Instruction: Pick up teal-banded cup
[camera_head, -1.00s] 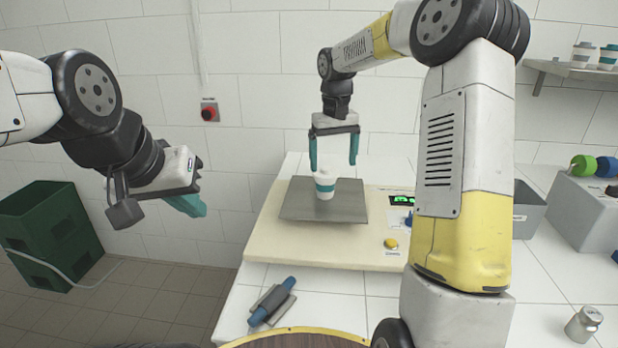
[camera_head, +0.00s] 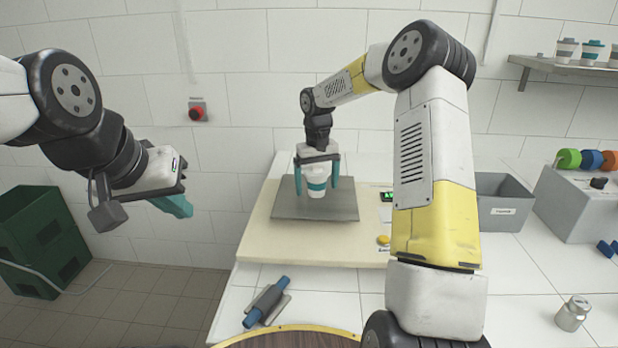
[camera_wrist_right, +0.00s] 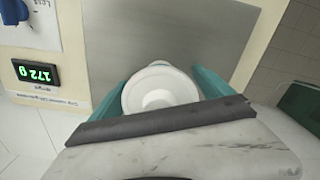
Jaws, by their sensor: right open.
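The teal-banded cup (camera_head: 316,184), white with a lid, stands upright on the grey metal plate of the scale (camera_head: 345,207). My right gripper (camera_head: 317,183) is lowered over it from above, open, with one teal finger on each side of the cup. In the right wrist view the cup's white lid (camera_wrist_right: 160,88) lies between the two fingers (camera_wrist_right: 160,92); I cannot tell whether they touch it. My left gripper (camera_head: 180,203) hangs in the air at the left, away from the cup; its finger opening is not clear.
A grey bin (camera_head: 500,205) and a grey box with coloured discs (camera_head: 585,205) stand at the right. More cups (camera_head: 592,52) stand on the shelf.

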